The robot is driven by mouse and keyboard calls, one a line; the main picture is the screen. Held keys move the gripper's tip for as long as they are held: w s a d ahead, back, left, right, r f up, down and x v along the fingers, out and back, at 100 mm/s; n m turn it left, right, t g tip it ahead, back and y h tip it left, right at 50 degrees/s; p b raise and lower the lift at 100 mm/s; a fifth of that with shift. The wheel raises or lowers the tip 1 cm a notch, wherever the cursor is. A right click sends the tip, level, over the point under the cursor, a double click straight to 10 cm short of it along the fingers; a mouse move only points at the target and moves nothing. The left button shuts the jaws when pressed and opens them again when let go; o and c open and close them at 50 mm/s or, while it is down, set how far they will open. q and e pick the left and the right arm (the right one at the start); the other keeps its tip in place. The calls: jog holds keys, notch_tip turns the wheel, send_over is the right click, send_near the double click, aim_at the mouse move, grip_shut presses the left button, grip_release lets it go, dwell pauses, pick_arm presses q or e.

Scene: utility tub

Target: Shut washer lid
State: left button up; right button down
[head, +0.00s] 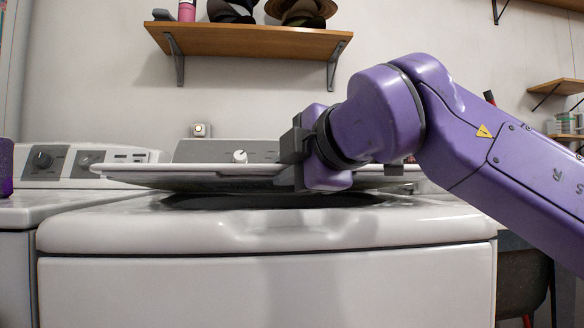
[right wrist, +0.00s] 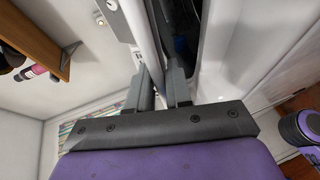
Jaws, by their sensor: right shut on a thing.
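The washer (head: 150,232) is white and stands in front of me. Its white lid (head: 190,169) is hinged at the back and lies nearly flat, with its front edge a little above the top. A dark gap with the tub opening (head: 270,201) shows beneath it. My right gripper (head: 290,160) is shut on the lid's front edge, right of its middle. In the right wrist view the lid (right wrist: 143,38) runs edge-on between the two fingers (right wrist: 160,88). The fingers hide part of the lid edge. My left gripper is not in view.
The control panel with a knob (head: 239,156) stands behind the lid. A second white machine (head: 50,205) is on the left. A wooden shelf (head: 250,40) with hats hangs on the wall above. Smaller shelves (head: 556,88) are at the right.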

jog(key=shift+a+f, duration=0.1)
jog(key=shift+f, duration=0.1)
jog(key=c, duration=1.2)
grip_release()
jog(key=shift+w, duration=0.15)
jog(key=shift+r, duration=0.1)
jog(key=shift+s, duration=0.3)
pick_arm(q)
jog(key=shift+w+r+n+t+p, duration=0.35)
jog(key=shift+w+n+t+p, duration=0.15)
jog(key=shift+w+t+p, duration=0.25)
pick_arm(e)
jog(key=shift+v, duration=5.05)
